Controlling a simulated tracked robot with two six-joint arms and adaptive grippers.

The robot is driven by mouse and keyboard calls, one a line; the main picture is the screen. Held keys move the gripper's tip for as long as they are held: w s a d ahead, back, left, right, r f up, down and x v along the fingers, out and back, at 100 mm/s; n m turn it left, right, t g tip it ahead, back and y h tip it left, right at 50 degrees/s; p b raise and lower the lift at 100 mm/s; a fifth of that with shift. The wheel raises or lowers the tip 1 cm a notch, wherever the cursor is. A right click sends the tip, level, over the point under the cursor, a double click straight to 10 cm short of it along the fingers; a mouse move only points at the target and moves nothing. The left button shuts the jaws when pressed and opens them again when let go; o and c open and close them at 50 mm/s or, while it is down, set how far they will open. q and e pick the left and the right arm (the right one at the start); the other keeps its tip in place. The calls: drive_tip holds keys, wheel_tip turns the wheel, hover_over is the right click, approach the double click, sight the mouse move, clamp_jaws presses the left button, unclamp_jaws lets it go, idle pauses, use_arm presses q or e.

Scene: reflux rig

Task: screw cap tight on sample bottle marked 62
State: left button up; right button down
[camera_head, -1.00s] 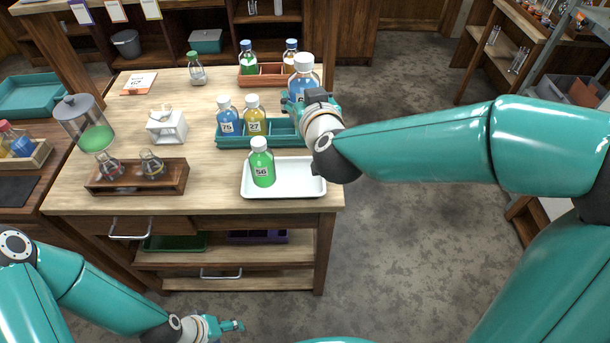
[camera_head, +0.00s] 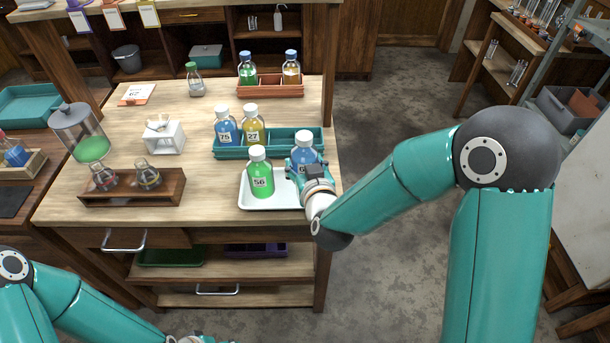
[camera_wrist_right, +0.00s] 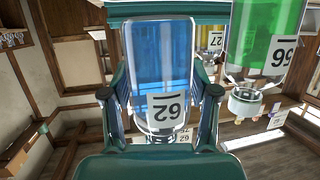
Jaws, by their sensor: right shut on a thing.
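A green bottle marked 56 (camera_head: 260,175) stands on the tray, close left of the held bottle. Behind is a teal rack (camera_head: 285,150) with bottles 75 (camera_head: 225,128) and 27 (camera_head: 252,128). A wooden flask holder (camera_head: 130,200) stands left. The table's right edge is close.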

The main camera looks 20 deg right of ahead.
drive_tip(key=shift+r, duration=0.1)
drive_tip(key=shift+f, duration=1.9)
drive_tip(key=shift+f, duration=0.1)
drive_tip(key=shift+c, duration=1.4)
unclamp_jaws()
